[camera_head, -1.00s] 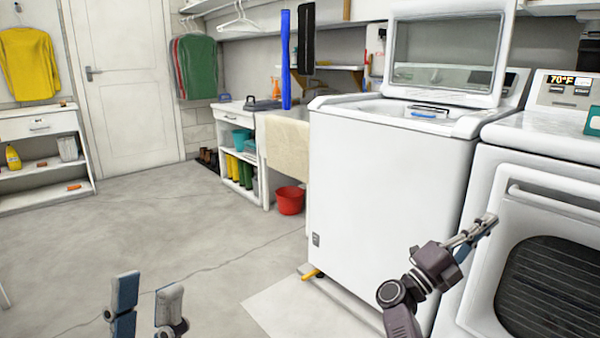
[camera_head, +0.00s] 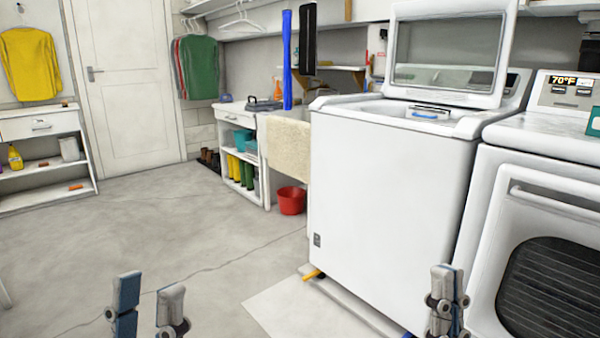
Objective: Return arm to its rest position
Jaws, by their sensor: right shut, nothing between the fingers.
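My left gripper (camera_head: 148,298) is at the bottom left, its two fingers pointing up with a clear gap between them. It is open and empty over the bare floor. My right gripper (camera_head: 446,283) is at the bottom right, its fingers upright and together. It is shut with nothing in it, in front of the lower part of the white top-loading washer (camera_head: 385,205). Most of both arms is outside the picture.
The washer's glass lid (camera_head: 446,45) stands open. A white front-door dryer (camera_head: 535,230) is close on the right. A red bucket (camera_head: 291,200) and a low shelf unit (camera_head: 236,150) stand farther back. The floor (camera_head: 140,225) at left and centre is clear.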

